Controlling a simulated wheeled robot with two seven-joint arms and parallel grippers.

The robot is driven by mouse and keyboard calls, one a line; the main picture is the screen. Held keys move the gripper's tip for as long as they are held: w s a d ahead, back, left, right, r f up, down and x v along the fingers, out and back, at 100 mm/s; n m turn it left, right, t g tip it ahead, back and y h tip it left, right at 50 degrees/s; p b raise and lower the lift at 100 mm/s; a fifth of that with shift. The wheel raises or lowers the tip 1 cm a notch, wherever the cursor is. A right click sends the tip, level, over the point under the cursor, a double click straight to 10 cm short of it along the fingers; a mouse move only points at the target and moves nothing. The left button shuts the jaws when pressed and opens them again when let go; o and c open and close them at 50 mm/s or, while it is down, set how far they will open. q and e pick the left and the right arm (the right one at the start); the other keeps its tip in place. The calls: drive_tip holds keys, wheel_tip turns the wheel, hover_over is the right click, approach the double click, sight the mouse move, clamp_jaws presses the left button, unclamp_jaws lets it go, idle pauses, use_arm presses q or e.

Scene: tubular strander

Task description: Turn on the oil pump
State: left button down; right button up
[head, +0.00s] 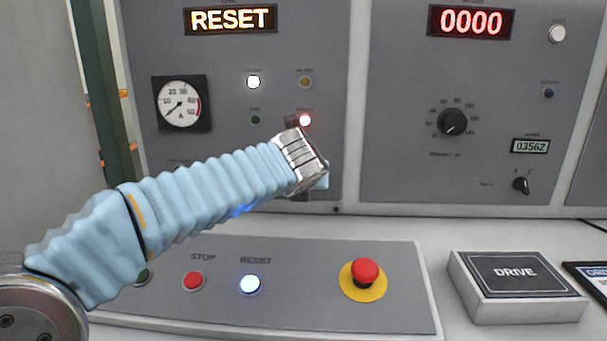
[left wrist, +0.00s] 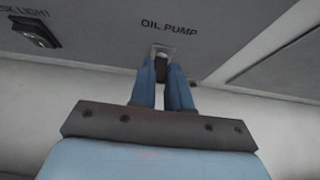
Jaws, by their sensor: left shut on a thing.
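The oil pump switch (left wrist: 161,54) is a small toggle on a light plate, under the label OIL PUMP (left wrist: 169,28) in the left wrist view. My left gripper (left wrist: 161,72) has its two blue fingers closed on the switch's dark lever. In the head view my left arm reaches in from the left to the lower part of the upright panel (head: 235,60). There my gripper hides the switch and its label. I cannot tell the lever's position. My right gripper is in neither view.
Below the arm a sloping console holds a red stop button (head: 193,281), a lit reset button (head: 250,285) and a red emergency button (head: 365,272). A DRIVE box (head: 514,285) stands right. Another switch (left wrist: 34,30) is left of the pump switch.

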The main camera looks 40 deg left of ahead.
use_arm(q)
drive_tip(key=shift+w+a+r+g+h, duration=0.15)
drive_tip(key=shift+r+g+h, duration=0.25)
drive_tip(key=shift+g, duration=0.35)
drive_tip(key=shift+w+r+g+h, duration=0.15)
drive_tip(key=shift+g+h, duration=0.3)
drive_tip(key=shift+g, duration=0.35)
drive_tip(key=shift+w+a+r+g+h, duration=0.1)
drive_tip(key=shift+r+g+h, duration=0.3)
drive_tip(key=shift+g, duration=0.35)
drive_tip(key=c, duration=1.1)
unclamp_jaws()
drive_tip(key=shift+v, duration=6.85)
